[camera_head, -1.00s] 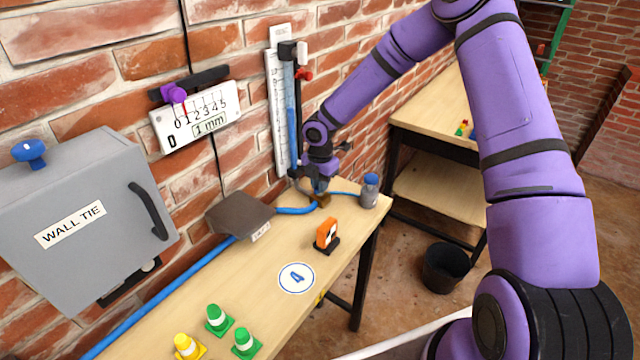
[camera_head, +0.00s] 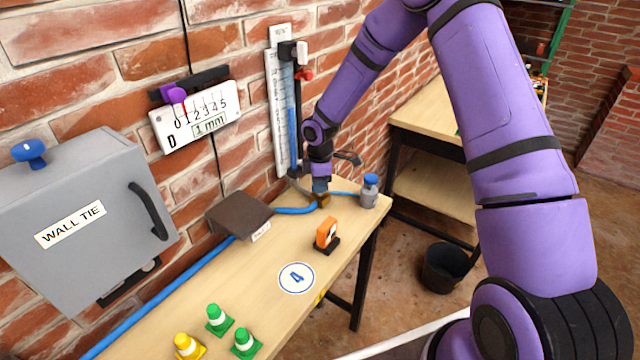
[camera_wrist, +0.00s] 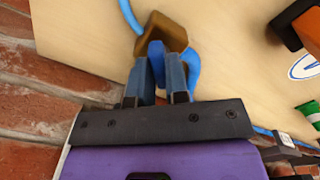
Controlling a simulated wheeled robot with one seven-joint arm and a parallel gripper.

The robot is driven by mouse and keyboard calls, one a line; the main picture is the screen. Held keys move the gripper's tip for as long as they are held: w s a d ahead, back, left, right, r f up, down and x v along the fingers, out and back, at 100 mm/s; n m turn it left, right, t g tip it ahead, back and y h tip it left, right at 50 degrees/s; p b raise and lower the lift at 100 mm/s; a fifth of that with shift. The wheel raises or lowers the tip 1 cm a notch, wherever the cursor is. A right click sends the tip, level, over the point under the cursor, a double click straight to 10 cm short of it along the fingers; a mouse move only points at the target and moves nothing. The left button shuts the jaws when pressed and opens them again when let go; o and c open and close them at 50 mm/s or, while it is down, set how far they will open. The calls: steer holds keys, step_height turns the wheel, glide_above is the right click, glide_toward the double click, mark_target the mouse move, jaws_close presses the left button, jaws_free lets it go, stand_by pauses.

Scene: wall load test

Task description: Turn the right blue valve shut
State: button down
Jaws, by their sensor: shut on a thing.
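The right blue valve is a blue handle (camera_wrist: 157,52) on a brass body (camera_wrist: 165,31), lying on the bench top near the wall. The brass body also shows in the head view (camera_head: 322,201), with blue hose on both sides of it. My gripper (camera_wrist: 158,72) points down at the valve, its two fingers on either side of the blue handle and shut on it. In the head view my gripper (camera_head: 320,187) is right above the brass body and hides most of the handle, so its exact angle is hard to tell.
A grey bottle with a blue cap (camera_head: 370,191) stands close to the right. A brown sloped box (camera_head: 238,212) sits to the left, an orange block (camera_head: 327,234) in front. A tall gauge (camera_head: 281,110) is on the wall behind. Small cones (camera_head: 217,319) stand at the front.

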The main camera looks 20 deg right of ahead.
steer(key=m, duration=0.4)
steer(key=shift+m, duration=2.2)
steer(key=c, duration=1.1)
jaws_free()
steer(key=shift+r, duration=0.1)
step_height(320, 180, up, 11)
steer(key=shift+f, duration=0.15)
